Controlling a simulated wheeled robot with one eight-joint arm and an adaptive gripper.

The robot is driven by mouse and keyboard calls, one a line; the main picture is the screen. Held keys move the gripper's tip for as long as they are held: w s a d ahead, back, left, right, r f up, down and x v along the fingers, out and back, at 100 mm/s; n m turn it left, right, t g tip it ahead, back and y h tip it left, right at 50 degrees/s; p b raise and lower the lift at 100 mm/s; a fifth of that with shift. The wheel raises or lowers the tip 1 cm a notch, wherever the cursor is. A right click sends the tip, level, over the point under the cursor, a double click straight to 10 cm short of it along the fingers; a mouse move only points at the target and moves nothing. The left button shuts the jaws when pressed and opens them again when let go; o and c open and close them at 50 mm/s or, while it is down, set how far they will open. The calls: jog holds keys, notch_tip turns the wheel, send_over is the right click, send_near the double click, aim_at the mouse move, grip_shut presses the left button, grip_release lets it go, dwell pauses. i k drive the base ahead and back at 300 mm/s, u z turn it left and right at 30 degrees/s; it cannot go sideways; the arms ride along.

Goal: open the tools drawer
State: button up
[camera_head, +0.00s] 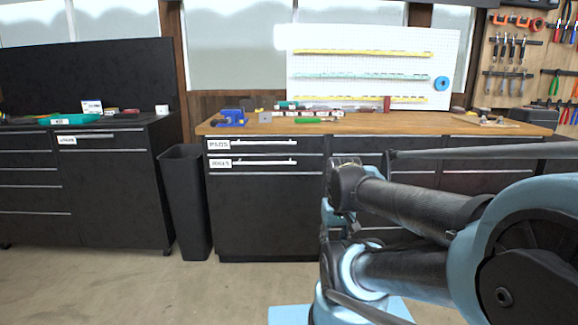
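The wooden-topped workbench has black drawers. At its left are two shallow drawers, one above the other, both closed. The upper one (270,144) has a label that looks like "PADS" and a pale bar handle. The lower one (262,163) has a blurred label that may read "TOOLS" and a similar pale handle (268,162). My gripper (346,161) seems to be the small grey part beyond my wrist, to the right of these drawers and apart from their handles. My arm hides most of it, and its fingers cannot be made out.
A black bin (185,205) stands left of the bench, beside another black drawer cabinet (110,195). A blue vise (231,118) and small items lie on the worktop (450,124). The floor (170,290) before the left drawers is clear.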

aim_at(229, 161)
jog(key=z, duration=0.1)
jog(key=i, duration=1)
jog(key=u, duration=0.05)
